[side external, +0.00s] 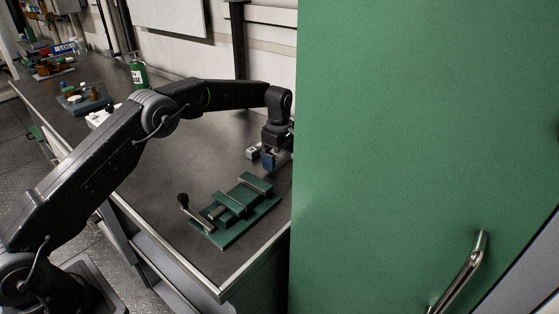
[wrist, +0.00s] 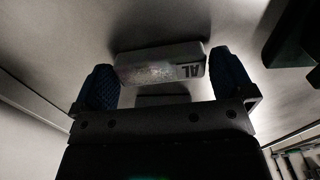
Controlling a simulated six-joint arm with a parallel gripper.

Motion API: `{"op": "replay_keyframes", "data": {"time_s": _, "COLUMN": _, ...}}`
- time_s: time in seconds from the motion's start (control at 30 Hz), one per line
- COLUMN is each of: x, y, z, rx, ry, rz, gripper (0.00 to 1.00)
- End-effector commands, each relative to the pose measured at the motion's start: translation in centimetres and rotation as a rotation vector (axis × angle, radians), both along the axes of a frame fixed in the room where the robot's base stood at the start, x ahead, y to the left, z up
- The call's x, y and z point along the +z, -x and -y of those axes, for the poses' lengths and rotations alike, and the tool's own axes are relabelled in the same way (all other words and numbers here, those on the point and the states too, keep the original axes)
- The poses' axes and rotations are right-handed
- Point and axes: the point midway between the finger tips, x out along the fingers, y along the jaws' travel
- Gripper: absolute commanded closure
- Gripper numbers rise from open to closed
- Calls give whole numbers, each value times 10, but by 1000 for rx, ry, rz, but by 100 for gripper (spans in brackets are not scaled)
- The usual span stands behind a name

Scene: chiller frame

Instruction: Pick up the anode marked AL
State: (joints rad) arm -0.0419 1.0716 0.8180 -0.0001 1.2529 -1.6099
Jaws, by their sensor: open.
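The anode marked AL (wrist: 160,64) is a grey block lying on the bench. In the wrist view its dark AL letters show at its right end, and it lies just beyond and between the blue fingertips. In the side view a small grey block (side external: 252,153) sits just left of my gripper; I cannot read a mark on it there. My gripper (side external: 271,162) is low over the bench behind the green vise. In the wrist view my gripper (wrist: 168,82) is open, with its two blue ribbed fingers apart and nothing held between them.
A green vise (side external: 237,208) with a black-knobbed handle stands in front of my gripper. A large green door or panel (side external: 420,130) stands close on the right. A green bottle (side external: 138,72) and a tray of small items (side external: 84,105) are farther back left. The mid-bench is clear.

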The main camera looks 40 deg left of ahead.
Motion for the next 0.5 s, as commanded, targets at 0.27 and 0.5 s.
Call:
{"op": "replay_keyframes", "data": {"time_s": 0.27, "x": -5, "y": 0, "z": 0, "rx": -1, "ry": 0, "rz": 1, "gripper": 0}}
{"op": "replay_keyframes", "data": {"time_s": 0.5, "x": -4, "y": 0, "z": 0, "rx": -1, "ry": 0, "rz": 1, "gripper": 21}}
